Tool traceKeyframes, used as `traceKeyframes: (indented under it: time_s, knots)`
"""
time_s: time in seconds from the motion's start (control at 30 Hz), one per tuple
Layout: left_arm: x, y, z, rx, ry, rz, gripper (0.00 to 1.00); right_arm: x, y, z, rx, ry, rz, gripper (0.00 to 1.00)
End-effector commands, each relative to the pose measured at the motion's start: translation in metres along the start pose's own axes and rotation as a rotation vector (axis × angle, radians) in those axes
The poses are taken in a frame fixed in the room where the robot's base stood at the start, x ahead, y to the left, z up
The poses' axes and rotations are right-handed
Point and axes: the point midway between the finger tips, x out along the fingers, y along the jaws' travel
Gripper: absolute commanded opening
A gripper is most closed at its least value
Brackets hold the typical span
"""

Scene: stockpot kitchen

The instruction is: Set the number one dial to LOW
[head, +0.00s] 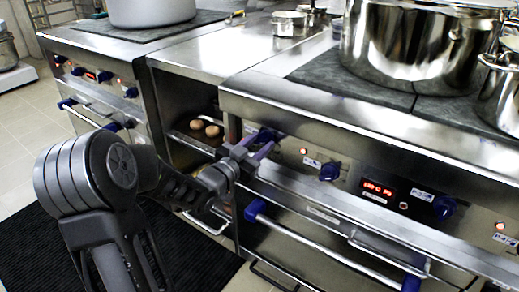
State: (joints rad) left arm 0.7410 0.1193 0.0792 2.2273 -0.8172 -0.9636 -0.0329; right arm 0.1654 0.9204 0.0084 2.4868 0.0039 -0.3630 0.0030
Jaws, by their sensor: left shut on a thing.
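The near stove's front panel (345,207) carries a row of blue dials. The leftmost dial (268,134) is at the panel's left end, partly covered by my left gripper (259,146). That gripper has purple fingers and is shut on this dial. Its arm comes in from the left foreground. A second blue dial (330,171) and a third one (444,207) sit further right. The dial labels are too small to read, and the gripped dial's pointer is hidden. My right gripper is not in view.
A red display (379,189) sits between the dials. An oven handle bar (320,248) runs below the panel. A large steel pot (418,45) stands on the near stove. Brown round items (205,127) lie in the open shelf to the left.

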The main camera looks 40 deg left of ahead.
Motion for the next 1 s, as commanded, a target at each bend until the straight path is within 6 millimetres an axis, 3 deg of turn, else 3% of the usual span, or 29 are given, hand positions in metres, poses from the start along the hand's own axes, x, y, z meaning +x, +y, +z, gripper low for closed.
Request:
traceKeyframes:
  time_s: [0.6,1.0]
  knots:
    - [0.0,0.0,0.004,0.547,0.003,-0.001,0.0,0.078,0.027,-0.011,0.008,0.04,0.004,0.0]
    - [0.0,-0.001,0.001,0.723,0.0,0.001,0.0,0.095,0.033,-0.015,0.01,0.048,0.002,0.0]
